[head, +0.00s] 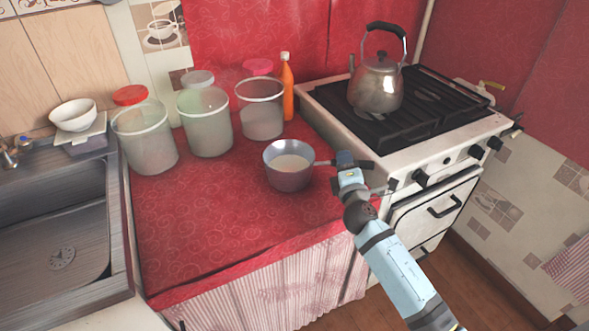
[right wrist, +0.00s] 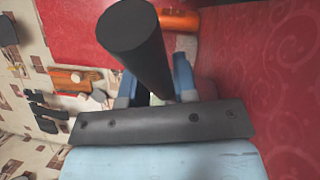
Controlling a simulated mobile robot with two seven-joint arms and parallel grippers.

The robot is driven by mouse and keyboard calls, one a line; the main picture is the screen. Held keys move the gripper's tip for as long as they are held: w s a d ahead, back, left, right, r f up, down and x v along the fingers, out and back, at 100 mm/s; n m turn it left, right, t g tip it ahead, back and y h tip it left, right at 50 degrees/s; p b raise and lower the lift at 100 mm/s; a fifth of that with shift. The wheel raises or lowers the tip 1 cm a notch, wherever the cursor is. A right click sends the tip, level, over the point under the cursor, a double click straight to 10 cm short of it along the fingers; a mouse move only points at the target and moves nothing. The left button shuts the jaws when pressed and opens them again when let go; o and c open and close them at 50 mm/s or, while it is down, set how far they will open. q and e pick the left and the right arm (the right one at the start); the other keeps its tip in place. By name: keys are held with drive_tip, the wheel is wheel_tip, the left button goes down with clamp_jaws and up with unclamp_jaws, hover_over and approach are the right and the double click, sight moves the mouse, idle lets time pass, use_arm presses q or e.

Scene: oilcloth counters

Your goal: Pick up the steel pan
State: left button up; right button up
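The steel pan (head: 289,179) is a round grey pan with pale contents or a pale inside. It is upright over the red counter, and I cannot tell whether its base touches the cloth. Its handle points right. My right gripper (head: 347,162) is at that handle, with the dark handle end sticking out beyond it. In the right wrist view the dark round handle (right wrist: 138,45) passes between the blue fingers of the right gripper (right wrist: 157,88), which look closed against its sides. The handle hides part of the fingers. My left gripper is out of view.
The stove (head: 440,125) stands right of the counter, with a kettle (head: 377,88) on it. Clear jars (head: 204,125) and an orange bottle (head: 287,88) line the back. The sink (head: 55,235) is at left. The red counter (head: 200,225) is clear at front left.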

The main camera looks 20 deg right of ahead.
clamp_jaws()
idle(1.0)
drive_tip(key=shift+r, duration=0.1)
drive_tip(key=shift+r, duration=0.15)
